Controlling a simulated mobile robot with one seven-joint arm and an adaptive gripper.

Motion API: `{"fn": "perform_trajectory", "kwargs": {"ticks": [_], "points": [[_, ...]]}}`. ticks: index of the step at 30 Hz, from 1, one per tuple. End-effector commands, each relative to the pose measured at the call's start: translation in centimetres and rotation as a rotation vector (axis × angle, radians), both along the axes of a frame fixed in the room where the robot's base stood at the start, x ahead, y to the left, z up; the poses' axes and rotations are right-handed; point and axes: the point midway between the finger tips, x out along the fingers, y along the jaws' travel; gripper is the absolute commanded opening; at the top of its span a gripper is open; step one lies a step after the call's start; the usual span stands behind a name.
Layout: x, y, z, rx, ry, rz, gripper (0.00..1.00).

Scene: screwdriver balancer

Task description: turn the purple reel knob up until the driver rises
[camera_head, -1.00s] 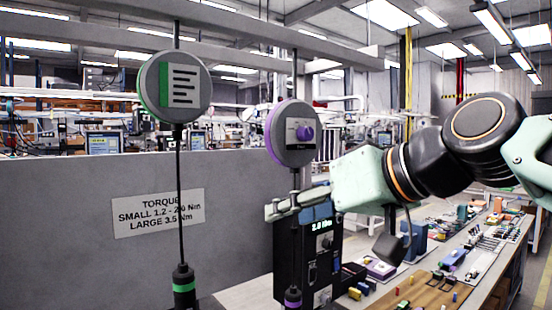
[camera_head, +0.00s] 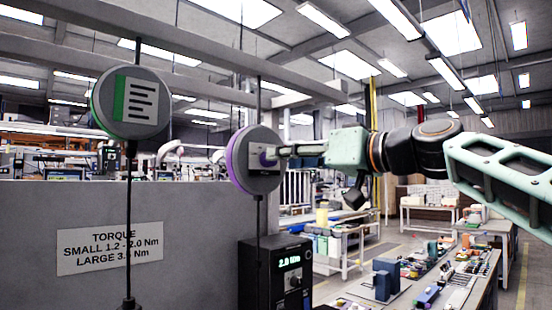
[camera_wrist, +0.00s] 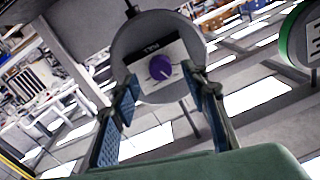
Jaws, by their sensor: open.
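The purple-rimmed reel (camera_head: 246,172) hangs from the overhead beam on a rod in the head view. Its purple knob (camera_wrist: 160,67) faces the wrist camera at the middle of a pale label on the grey reel face (camera_wrist: 128,46). My gripper (camera_head: 278,153) reaches the reel from the right in the head view, its fingertips close to the knob. In the wrist view my gripper (camera_wrist: 163,85) is open, with one finger on each side of the knob and a gap on both sides. The purple driver is out of view; only its cable (camera_head: 258,225) shows below the reel.
A green-rimmed reel (camera_head: 132,103) hangs to the left, and its rim also shows in the wrist view (camera_wrist: 290,40). A torque sign (camera_head: 110,246) is on the grey panel. A black controller box (camera_head: 275,275) stands below the purple reel. A cluttered workbench lies lower right.

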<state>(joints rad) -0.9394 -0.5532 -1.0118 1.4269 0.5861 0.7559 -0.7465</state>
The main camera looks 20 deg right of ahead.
Motion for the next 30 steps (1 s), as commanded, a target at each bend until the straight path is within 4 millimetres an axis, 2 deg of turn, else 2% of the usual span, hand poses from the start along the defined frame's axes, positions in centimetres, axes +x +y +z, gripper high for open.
{"fn": "perform_trajectory", "kwargs": {"ticks": [3,7,19,30], "points": [[1.7,0.9,0.1,-0.003,0.001,0.001,0.41],[2.8,1.4,0.1,0.000,0.000,0.001,0.41],[3.5,1.6,0.0,0.000,-0.001,-0.001,0.41],[3.4,1.6,0.0,0.000,-0.001,-0.001,0.02]]}}
